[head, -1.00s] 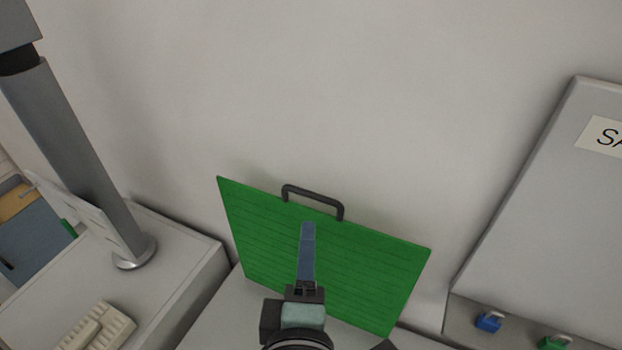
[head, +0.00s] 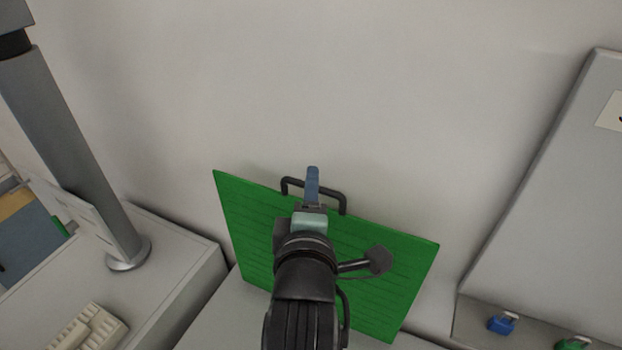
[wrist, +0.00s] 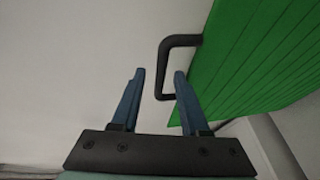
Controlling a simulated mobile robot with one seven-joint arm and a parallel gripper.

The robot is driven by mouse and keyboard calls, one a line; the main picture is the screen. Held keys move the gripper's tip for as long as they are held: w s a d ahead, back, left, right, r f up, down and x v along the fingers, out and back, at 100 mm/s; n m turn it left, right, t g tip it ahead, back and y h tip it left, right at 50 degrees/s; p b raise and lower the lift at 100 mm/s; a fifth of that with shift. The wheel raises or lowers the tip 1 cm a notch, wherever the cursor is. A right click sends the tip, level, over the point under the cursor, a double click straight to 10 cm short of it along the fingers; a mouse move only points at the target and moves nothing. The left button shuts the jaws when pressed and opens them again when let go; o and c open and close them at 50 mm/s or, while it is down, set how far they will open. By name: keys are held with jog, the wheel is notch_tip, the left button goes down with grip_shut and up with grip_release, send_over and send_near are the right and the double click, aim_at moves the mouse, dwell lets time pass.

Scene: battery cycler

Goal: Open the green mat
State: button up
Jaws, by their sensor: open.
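The green mat (head: 390,260) is a ribbed green panel standing tilted near the wall, with a dark handle (head: 329,193) on its top edge. The mat fills the upper right of the wrist view (wrist: 255,60). My gripper (head: 312,176) is at the handle in the head view and overlaps its bar. In the wrist view my gripper (wrist: 160,78) is open, its two blue fingers apart. The handle (wrist: 162,70) appears in the gap between the fingertips there. I cannot tell whether its bar is fully between them in depth. My arm hides the mat's lower middle.
A grey desk (head: 183,262) with a keyboard (head: 88,333) and a grey post (head: 75,145) stands at the left. At the right is a grey board (head: 570,210) with a blue padlock (head: 502,323) and a green padlock (head: 573,343). The wall above the mat is bare.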

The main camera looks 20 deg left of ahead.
jog(key=shift+x, duration=0.8)
grip_shut()
dwell(1.0)
